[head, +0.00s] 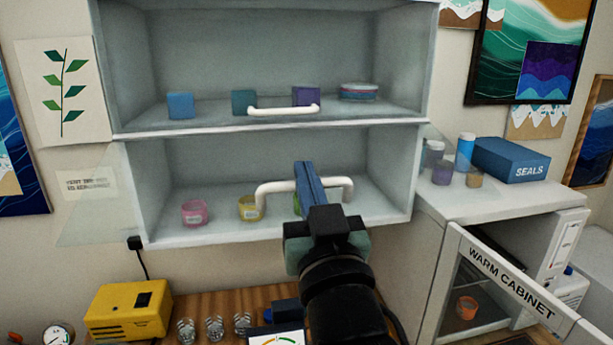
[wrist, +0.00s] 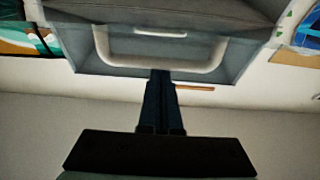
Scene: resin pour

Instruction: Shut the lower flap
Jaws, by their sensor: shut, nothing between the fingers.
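The lower flap (head: 92,213) is a clear pane on the lower compartment of the wall cabinet. Its side edge shows past the cabinet's left side, so it seems to stand out from the opening; how far is hard to tell. Its white handle (head: 272,187) crosses the front of the compartment. The handle also shows in the wrist view (wrist: 112,62). My gripper (head: 307,168) is shut and empty, its dark blue fingers crossing the handle's middle in the head view. In the wrist view the fingertips (wrist: 160,74) end at the handle's bar; I cannot tell whether they touch.
The upper compartment has its own white handle (head: 283,111) and several small items. Pink (head: 194,213) and yellow (head: 250,208) jars stand in the lower one. At right, the warm cabinet's door (head: 510,280) stands open. A yellow box (head: 128,312) and glasses are below.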

